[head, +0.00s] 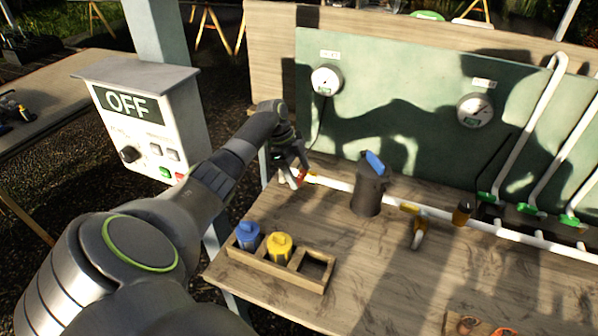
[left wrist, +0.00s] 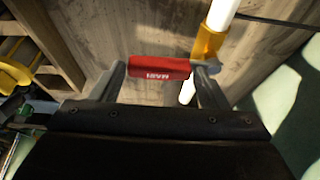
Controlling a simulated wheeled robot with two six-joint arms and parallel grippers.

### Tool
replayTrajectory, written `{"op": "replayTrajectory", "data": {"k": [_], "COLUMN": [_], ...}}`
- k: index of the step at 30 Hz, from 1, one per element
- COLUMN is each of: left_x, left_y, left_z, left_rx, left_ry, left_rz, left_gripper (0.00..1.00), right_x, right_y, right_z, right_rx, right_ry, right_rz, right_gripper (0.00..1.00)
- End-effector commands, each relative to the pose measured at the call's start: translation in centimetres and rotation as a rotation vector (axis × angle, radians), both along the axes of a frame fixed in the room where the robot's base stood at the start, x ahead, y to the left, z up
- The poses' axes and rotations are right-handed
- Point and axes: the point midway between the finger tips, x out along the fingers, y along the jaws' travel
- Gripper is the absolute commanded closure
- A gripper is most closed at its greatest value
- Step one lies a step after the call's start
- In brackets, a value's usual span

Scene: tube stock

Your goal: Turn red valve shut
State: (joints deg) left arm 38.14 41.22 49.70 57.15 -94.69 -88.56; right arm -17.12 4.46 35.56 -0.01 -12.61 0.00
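The red valve handle (left wrist: 160,68), marked MAIN, lies crosswise between my left fingertips in the left wrist view. Its right end meets a yellow fitting (left wrist: 208,42) on a white pipe (left wrist: 223,12). My left gripper (left wrist: 163,82) is open, its fingers wide apart near the handle's two ends; firm contact cannot be told. In the head view the left gripper (head: 290,172) is at the pipe's left end, with a bit of the red handle (head: 301,176) showing and the rest hidden. My right gripper is not in view.
A dark pitcher-like body with a blue top (head: 368,185) stands right of the gripper. A wooden rack (head: 262,262) holds blue and yellow pieces in front. A yellow valve (head: 418,228) sits farther right. A control box reading OFF (head: 150,125) stands left of my arm.

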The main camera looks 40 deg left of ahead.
Motion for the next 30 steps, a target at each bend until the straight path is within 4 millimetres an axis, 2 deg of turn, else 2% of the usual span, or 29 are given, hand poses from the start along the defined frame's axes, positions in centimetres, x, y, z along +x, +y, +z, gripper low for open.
{"op": "replayTrajectory", "data": {"k": [11, 14, 24, 30], "left_x": [-0.1, -0.2, -0.9, -1.1], "left_y": [0.2, 0.6, 3.0, 4.0], "left_z": [0.5, 1.6, 7.8, 10.3], "left_rx": [-0.001, 0.000, 0.001, 0.000], "left_ry": [0.003, 0.002, 0.003, 0.000], "left_rz": [0.004, 0.005, 0.006, 0.003], "left_gripper": [0.29, 0.29, 0.29, 0.29], "right_x": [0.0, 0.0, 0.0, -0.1], "right_y": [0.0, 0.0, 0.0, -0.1], "right_z": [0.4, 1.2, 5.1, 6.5], "right_rx": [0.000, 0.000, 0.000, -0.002], "right_ry": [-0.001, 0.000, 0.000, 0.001], "right_rz": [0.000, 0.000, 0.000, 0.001], "right_gripper": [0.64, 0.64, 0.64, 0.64]}}
